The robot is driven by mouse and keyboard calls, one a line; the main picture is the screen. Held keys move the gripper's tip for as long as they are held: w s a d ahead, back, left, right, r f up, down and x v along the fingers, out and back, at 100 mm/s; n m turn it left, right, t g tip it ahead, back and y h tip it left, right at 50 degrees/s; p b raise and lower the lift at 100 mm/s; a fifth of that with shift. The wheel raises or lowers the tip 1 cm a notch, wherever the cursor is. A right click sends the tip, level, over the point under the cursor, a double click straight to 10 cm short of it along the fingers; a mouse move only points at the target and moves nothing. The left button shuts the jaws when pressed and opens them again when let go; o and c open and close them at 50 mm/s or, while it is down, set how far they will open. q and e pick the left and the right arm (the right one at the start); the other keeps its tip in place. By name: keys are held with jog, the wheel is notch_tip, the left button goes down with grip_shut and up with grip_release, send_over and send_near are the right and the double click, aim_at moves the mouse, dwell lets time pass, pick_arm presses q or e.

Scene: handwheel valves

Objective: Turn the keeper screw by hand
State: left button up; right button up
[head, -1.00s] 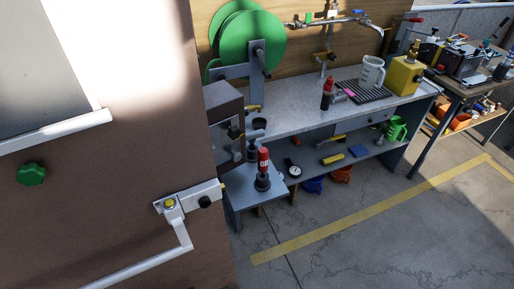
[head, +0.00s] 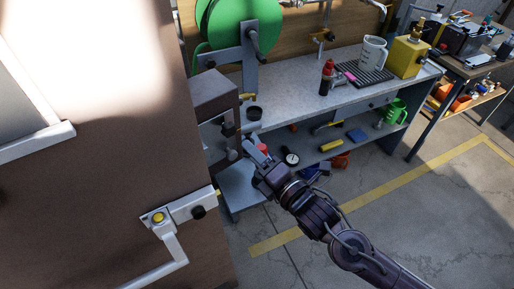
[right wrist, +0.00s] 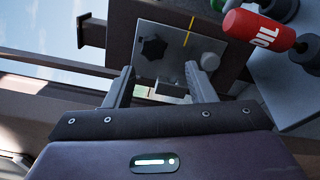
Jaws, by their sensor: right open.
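My right gripper (head: 254,150) is in front of the grey box, with its jaws toward it. In the right wrist view the open, empty jaws (right wrist: 159,72) are below a grey plate (right wrist: 180,25). The plate carries a black star knob (right wrist: 153,47), a round grey knob (right wrist: 209,60) and a yellow line. The knobs are apart from the fingers. In the head view a dark knob (head: 228,130) shows on the box. Another black knob (head: 198,212) sits on a white lever bracket (head: 180,211) at the brown wall. I cannot tell which knob is the keeper screw. My left gripper is out of view.
The floor at the right is clear.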

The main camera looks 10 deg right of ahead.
aim_at(230, 131)
jog(key=x, duration=0.2)
jog(key=b+x, duration=0.1)
jog(key=x, duration=0.2)
jog(key=r+x, duration=0.1)
jog(key=x, duration=0.1)
jog(key=shift+w+a+f+b, duration=0.1)
jog(key=shift+w+a+b, duration=0.1)
jog(key=shift+a+b, duration=0.2)
jog(key=c, duration=0.7)
